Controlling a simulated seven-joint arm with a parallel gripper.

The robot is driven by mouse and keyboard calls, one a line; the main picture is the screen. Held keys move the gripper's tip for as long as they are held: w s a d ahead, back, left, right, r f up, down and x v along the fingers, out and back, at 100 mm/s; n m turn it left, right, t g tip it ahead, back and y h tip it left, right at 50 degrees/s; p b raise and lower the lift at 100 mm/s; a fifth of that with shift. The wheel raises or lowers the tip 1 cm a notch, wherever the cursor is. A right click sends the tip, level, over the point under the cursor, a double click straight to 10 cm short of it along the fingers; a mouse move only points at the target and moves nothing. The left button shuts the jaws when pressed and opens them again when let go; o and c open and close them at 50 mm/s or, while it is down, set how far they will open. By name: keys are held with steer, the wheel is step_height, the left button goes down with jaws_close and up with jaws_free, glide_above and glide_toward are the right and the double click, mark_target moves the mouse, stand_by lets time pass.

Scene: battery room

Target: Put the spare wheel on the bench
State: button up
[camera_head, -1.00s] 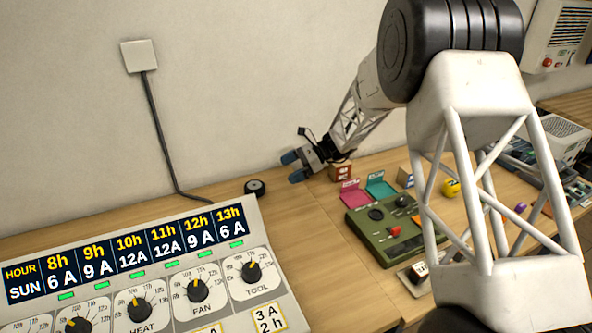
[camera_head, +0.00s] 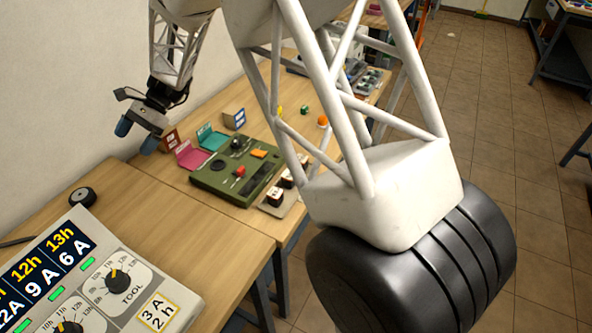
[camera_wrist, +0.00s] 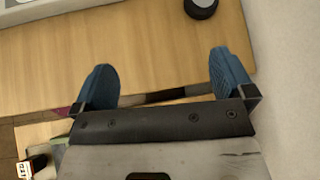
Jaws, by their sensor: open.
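A small black wheel (camera_head: 82,197) with a pale hub lies on the left wooden tabletop (camera_head: 150,225), just behind the grey control panel. In the wrist view the wheel (camera_wrist: 200,8) is at the top edge and partly cut off. My gripper (camera_head: 137,137) is open and empty, its blue fingertips pointing down above the back of the tabletops, beyond the wheel and apart from it. In the wrist view its two fingers (camera_wrist: 160,82) are spread, with the tabletop and a dark gap between tables behind them.
The grey control panel (camera_head: 95,275) with dials fills the lower left. A green device (camera_head: 235,172), pink and teal cards and a brown box (camera_head: 170,138) stand on the adjoining table. The wall is close on the left. The left tabletop is bare between wheel and front edge.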

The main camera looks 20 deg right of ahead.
steer(key=s+d+r+n+t+h, duration=0.1)
steer(key=s+d+r+t, duration=0.1)
steer(key=s+d+r, duration=0.45)
steer(key=s+d+r+n+t+h, duration=0.15)
steer(key=s+d, duration=0.25)
steer(key=d, duration=0.5)
steer(key=s+d+r+n+t+h, duration=0.1)
steer(key=s+d+r+n+h, duration=0.1)
steer(key=s+d+r, duration=0.35)
steer(key=s+d+f+n+t+h, duration=0.1)
steer(key=s+d+n+t+h, duration=0.3)
steer(key=s+d, duration=1.5)
steer(key=s, duration=0.3)
steer(key=shift+d+f+h, duration=0.25)
steer(key=shift+d+h, duration=0.05)
steer(key=shift+h, duration=0.05)
